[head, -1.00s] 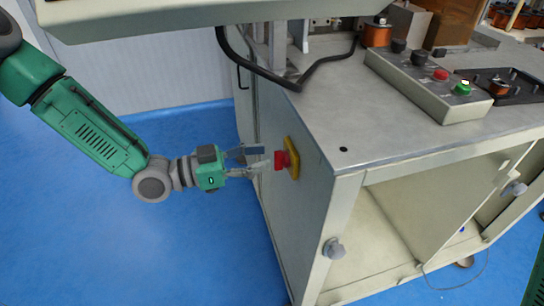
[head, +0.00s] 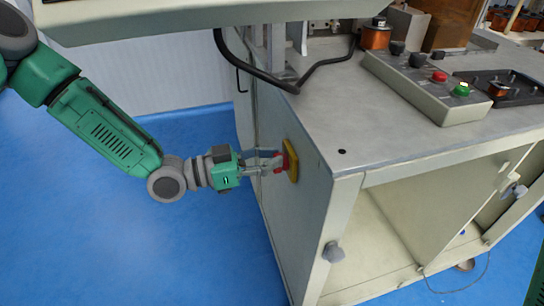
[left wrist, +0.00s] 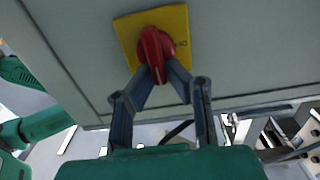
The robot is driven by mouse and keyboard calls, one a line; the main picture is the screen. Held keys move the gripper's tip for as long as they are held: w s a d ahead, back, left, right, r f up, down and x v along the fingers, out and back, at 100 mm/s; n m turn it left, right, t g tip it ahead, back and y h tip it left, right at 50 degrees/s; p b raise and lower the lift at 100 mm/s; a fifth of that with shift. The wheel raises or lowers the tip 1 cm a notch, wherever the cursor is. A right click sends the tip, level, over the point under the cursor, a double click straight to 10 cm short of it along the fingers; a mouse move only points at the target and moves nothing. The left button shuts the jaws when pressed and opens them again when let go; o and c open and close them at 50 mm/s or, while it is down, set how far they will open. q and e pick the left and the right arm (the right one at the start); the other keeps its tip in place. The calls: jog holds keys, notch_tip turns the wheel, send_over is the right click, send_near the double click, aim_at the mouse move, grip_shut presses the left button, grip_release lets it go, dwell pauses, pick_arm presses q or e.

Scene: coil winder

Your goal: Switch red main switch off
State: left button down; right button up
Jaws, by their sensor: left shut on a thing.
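The red main switch (head: 288,158) is a red rotary knob on a yellow square plate on the left side panel of the grey cabinet. In the left wrist view the red knob (left wrist: 155,46) sits on its yellow plate (left wrist: 178,22), partly covered by the fingers. My left gripper (head: 276,163) is at the switch, with its fingertips (left wrist: 160,76) closed on either side of the knob's handle. The knob's handle points down toward the gripper in the wrist view. My right gripper is not in view.
The grey cabinet (head: 290,210) has an open front with a round knob (head: 333,251) on its corner. A control box (head: 430,85) with red and green buttons stands on top. A black cable (head: 320,66) loops above the switch. Blue floor is free left of the cabinet.

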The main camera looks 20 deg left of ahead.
pick_arm(q)
jog(key=shift+w+a+n, duration=0.1)
jog(key=shift+n, duration=0.2)
jog(key=n, duration=0.2)
jog(key=n+p, duration=0.1)
jog(key=n, duration=0.1)
jog(key=shift+w+a+f, duration=0.1)
jog(key=shift+w+a, duration=0.1)
jog(key=shift+w, duration=0.05)
jog(key=n, duration=0.4)
jog(key=shift+w+a+f+n+p, duration=0.2)
jog(key=shift+w+f+n+p, duration=0.1)
jog(key=shift+p, duration=0.1)
jog(key=shift+w+a+f+n+p, duration=0.15)
jog(key=shift+f+n, duration=0.1)
jog(key=shift+n, duration=1.15)
jog(key=shift+f+n+p, duration=0.2)
jog(key=shift+n, duration=1.2)
jog(key=shift+w+a+f+n+p, duration=0.15)
jog(key=shift+f+n, duration=0.1)
jog(key=shift+n, duration=1.15)
jog(key=shift+s, duration=0.1)
jog(key=c, duration=1.6)
grip_release()
